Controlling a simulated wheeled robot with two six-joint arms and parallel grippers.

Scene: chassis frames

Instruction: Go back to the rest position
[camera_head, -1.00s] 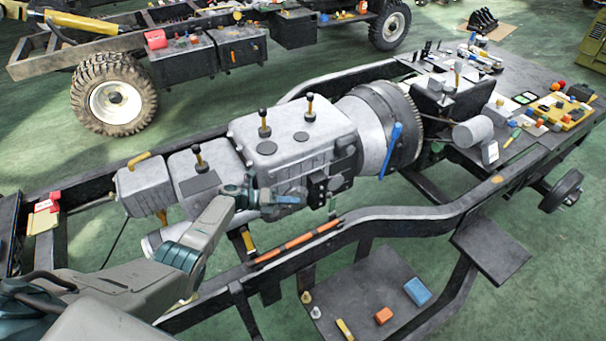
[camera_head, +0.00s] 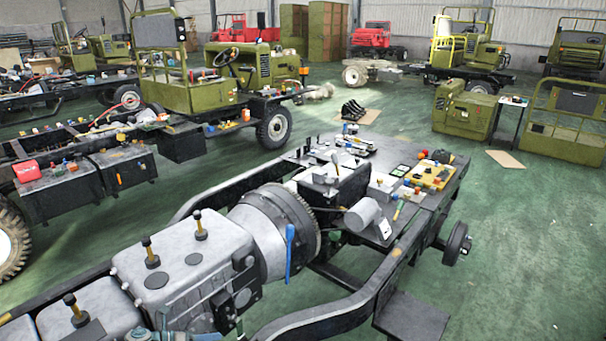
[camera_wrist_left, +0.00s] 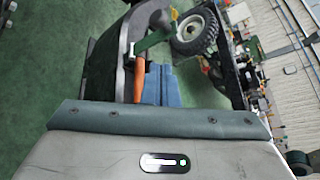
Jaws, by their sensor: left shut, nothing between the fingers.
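My left gripper (camera_head: 195,336) shows only as a sliver at the bottom edge of the head view, beside the near side of the grey gearbox (camera_head: 190,255). It is shut and empty. Most of my left arm is below the picture. In the left wrist view, the grey and teal wrist housing fills the bottom, with a dark chassis rail (camera_wrist_left: 108,65) and an orange bar (camera_wrist_left: 139,80) beyond it. My right gripper is in neither view.
The near chassis frame (camera_head: 385,275) runs from lower left to upper right, with a dark table plate (camera_head: 440,185) of loose parts at its far end. Another chassis stands at left. Green floor (camera_head: 520,250) is clear at right. Green vehicles stand behind.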

